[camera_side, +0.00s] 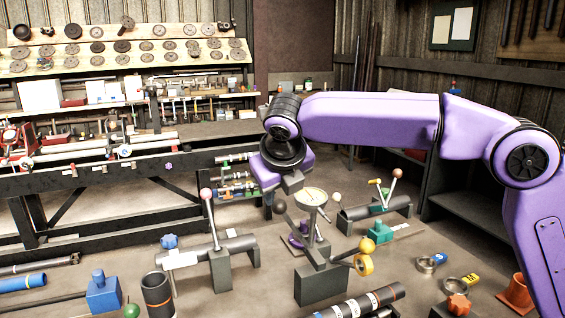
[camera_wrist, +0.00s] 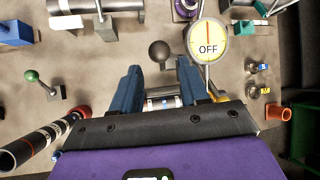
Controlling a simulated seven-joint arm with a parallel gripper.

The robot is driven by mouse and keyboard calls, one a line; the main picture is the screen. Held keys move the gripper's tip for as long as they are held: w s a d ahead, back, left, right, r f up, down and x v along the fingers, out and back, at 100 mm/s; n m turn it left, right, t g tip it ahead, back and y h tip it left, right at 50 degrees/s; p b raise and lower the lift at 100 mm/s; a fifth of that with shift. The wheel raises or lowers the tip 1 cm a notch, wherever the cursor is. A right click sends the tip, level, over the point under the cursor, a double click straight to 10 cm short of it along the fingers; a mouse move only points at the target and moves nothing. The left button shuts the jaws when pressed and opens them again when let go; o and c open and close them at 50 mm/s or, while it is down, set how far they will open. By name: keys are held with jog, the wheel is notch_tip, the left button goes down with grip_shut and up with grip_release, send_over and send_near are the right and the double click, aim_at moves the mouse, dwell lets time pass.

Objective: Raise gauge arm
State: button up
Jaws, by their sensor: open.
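The gauge (camera_side: 313,197) is a round cream dial on a grey block stand (camera_side: 321,284) in the middle of the side view. In the wrist view the dial (camera_wrist: 208,42) reads OFF and sits just right of my fingers. A lever with a dark ball knob (camera_side: 279,205), seemingly the gauge arm, rises at the dial's left. The knob (camera_wrist: 159,51) shows in the wrist view just beyond and between my blue fingertips. My gripper (camera_wrist: 159,68) is open and empty, pointing down. In the side view my gripper (camera_side: 268,198) is partly hidden behind the knob; contact cannot be told.
A pink-knobbed lever (camera_side: 206,194) stands left of the gauge, with a shaft (camera_side: 235,244) beside it. A yellow ring (camera_side: 364,265) and yellow ball (camera_side: 367,246) are close on the right. A green-knobbed lever (camera_wrist: 31,76) stands left in the wrist view.

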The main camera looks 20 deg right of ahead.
jog(key=v, duration=0.9)
jog(key=shift+d, duration=0.1)
jog(key=s+d+f+m+g+y, duration=0.1)
jog(key=s+d+f+m+g, duration=0.1)
jog(key=s+d+f+m, duration=0.5)
jog(key=s+d+f+m+g+y, duration=0.1)
jog(key=s+d+f+m+g, duration=0.1)
jog(key=s+d+f+m, duration=0.6)
jog(key=s+d+f+m+g, duration=0.2)
jog(key=s+d+f+m, duration=0.5)
jog(key=s+d, duration=0.5)
jog(key=s+m, duration=0.2)
jog(key=s, duration=0.2)
jog(key=shift+s+d+f+m+g+y, duration=0.25)
jog(key=shift+d+f+m+g+y, duration=0.05)
jog(key=shift+d+m+g+y, duration=0.1)
